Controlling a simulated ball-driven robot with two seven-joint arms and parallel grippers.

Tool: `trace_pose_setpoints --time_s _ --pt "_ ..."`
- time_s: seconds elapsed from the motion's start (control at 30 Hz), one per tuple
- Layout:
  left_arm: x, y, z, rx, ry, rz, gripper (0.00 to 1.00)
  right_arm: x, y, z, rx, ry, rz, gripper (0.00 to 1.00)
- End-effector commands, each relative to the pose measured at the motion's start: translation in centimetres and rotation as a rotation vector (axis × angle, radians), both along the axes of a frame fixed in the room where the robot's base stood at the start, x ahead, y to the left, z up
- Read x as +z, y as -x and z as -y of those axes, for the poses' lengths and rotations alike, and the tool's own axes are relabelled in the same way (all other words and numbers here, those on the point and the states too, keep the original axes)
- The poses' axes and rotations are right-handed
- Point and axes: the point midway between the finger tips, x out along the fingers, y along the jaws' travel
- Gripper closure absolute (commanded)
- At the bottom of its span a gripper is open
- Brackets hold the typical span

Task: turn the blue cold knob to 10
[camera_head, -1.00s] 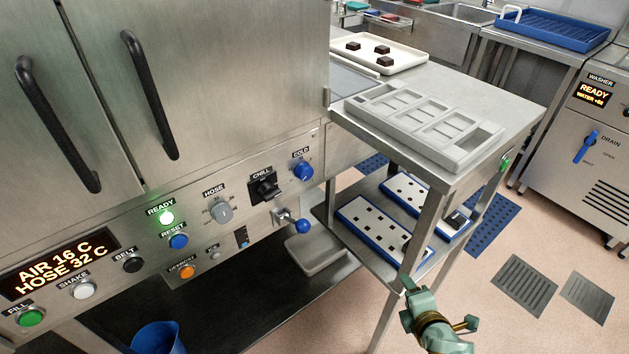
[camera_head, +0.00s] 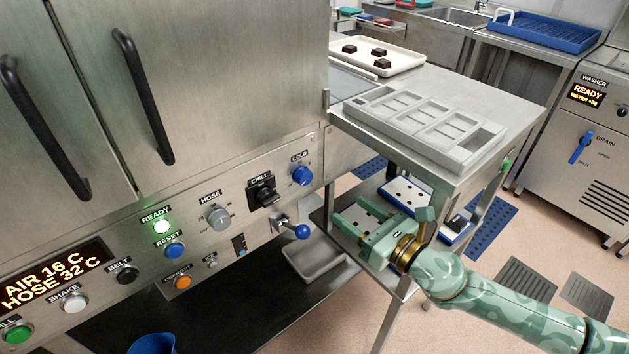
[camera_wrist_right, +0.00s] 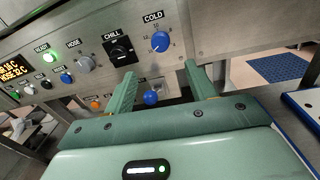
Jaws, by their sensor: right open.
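The blue cold knob (camera_head: 302,175) sits on the machine's steel front panel under the COLD label, right of the black CHILL switch (camera_head: 263,194). In the right wrist view the blue knob (camera_wrist_right: 160,41) shows a white pointer line and numbers around it; I cannot read the setting surely. My right gripper (camera_head: 348,222) is open and empty, below and to the right of the knob, apart from it. In the right wrist view its two fingers (camera_wrist_right: 157,80) point toward the panel, with the knob beyond them. My left gripper is not in view.
A blue-ended lever (camera_head: 302,231) sticks out below the knob, close to the gripper. A steel table (camera_head: 484,152) with a grey mould (camera_head: 427,130) stands right of the machine. Its lower shelf holds blue-edged trays (camera_head: 400,190). A grey bin (camera_head: 314,256) lies below the lever.

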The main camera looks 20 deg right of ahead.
Motion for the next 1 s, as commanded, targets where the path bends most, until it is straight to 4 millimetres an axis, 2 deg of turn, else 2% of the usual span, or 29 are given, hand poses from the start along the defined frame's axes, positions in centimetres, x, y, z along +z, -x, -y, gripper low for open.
trace_pose_setpoints --time_s 0.07,0.3,0.5,0.67,0.93,1.0 --pt "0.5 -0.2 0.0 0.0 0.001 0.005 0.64 0.5 -1.8 -0.7 0.0 0.0 0.006 0.44" --pt "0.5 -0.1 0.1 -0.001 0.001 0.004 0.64 0.1 -7.3 -3.1 0.0 -0.004 0.003 0.44" --pt "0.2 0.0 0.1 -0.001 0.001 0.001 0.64 -0.1 -10.3 -4.3 -0.001 -0.004 -0.001 0.44" --pt "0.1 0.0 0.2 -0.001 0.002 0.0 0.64 -0.1 -11.2 -4.8 -0.001 -0.004 -0.002 0.44" --pt "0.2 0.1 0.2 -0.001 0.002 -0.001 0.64 0.0 -11.3 -4.8 0.0 -0.005 -0.002 0.44" --pt "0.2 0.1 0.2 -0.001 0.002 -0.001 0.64 0.0 -11.3 -4.8 0.0 -0.005 -0.002 0.64"
